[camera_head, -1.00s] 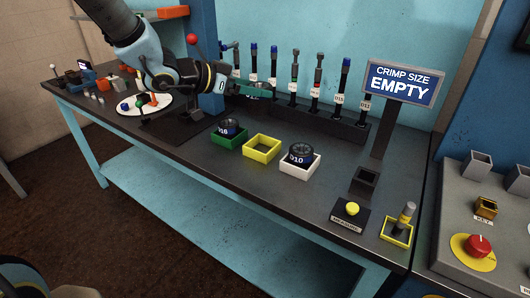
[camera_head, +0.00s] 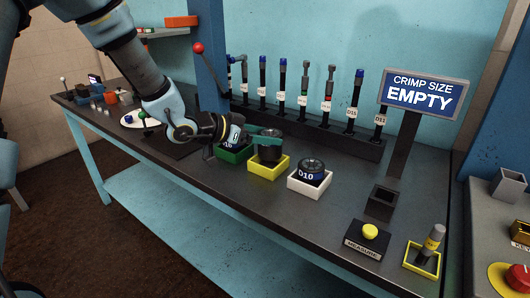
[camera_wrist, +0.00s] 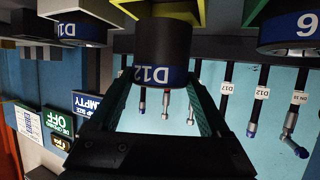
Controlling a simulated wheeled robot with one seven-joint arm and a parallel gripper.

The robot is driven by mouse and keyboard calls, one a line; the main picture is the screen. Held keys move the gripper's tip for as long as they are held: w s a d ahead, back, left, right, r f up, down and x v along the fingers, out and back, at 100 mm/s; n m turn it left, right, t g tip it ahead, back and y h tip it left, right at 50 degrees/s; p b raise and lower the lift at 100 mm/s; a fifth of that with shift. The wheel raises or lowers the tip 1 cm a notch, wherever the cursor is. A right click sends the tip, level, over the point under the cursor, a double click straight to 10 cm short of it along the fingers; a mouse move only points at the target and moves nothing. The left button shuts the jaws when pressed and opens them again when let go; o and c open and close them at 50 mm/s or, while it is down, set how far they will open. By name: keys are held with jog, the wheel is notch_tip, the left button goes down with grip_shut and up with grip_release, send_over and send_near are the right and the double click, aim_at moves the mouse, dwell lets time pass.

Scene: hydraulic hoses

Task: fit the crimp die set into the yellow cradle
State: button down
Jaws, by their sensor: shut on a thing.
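My gripper (camera_head: 266,141) has green fingers and is shut on a dark, round crimp die set (camera_head: 269,153) above the yellow cradle (camera_head: 268,173). In the wrist view, which looks upside down, the die set (camera_wrist: 165,45) sits between the two fingers and its blue band reads D12. A yellow cradle edge (camera_wrist: 140,9) shows beyond the die's far end there. The die's lower end is at or just over the cradle opening. I cannot tell whether it touches the cradle floor.
A green cradle (camera_head: 233,157) with a die stands left, partly behind my gripper. A white cradle (camera_head: 309,185) holds the D10 die (camera_head: 312,169) at right. Several hoses stand in a rack (camera_head: 340,140) behind. The sign (camera_head: 423,93) reads EMPTY.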

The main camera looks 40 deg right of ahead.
aim_at(260, 149)
jog(key=shift+f, duration=2.2)
grip_release()
jog(key=shift+a, duration=0.1)
jog(key=b+v, duration=0.1)
jog(key=v, duration=1.1)
jog(key=shift+b, duration=0.35)
